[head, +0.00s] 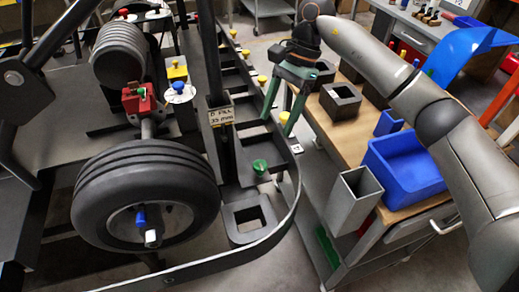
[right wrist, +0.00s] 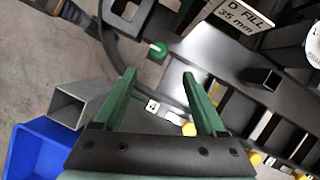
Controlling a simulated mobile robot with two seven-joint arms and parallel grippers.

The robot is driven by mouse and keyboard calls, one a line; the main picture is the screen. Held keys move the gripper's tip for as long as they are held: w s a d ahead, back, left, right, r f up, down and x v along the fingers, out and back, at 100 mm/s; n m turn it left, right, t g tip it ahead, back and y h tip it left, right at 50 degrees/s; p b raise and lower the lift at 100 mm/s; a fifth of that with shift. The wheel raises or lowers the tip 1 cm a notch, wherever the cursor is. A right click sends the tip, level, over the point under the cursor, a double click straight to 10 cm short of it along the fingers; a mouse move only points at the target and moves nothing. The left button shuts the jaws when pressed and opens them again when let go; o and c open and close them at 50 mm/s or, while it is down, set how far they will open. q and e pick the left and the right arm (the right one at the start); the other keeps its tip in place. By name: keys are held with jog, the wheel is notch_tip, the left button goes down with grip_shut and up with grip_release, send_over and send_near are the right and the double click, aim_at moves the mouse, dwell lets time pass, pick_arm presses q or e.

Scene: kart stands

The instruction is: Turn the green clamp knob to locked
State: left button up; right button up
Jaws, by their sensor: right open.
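A green knob (head: 260,167) with a pale mark on top stands on the dark kart frame, above a square tube opening. It also shows in the right wrist view (right wrist: 157,50), beyond the gap between my fingertips. A smaller green part (head: 142,92) sits on a red block near the wheel; I cannot tell its function. My right gripper (head: 278,124) is open and empty, its green fingers pointing down above the frame's right edge, apart from the green knob. The fingers also show in the right wrist view (right wrist: 159,74). My left gripper is not in view.
Yellow knobs (head: 262,80) line the frame's right side, one close to my right fingers. A labelled post (head: 221,117) stands left of the green knob. A black wheel (head: 146,190) is at left. A grey square tube (head: 354,200) and blue bin (head: 405,170) are at right.

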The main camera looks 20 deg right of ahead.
aim_at(261, 164)
jog(key=p+x, duration=0.1)
jog(key=x, duration=1)
jog(key=shift+s+a+f, duration=0.2)
jog(key=shift+f, duration=0.1)
grip_shut()
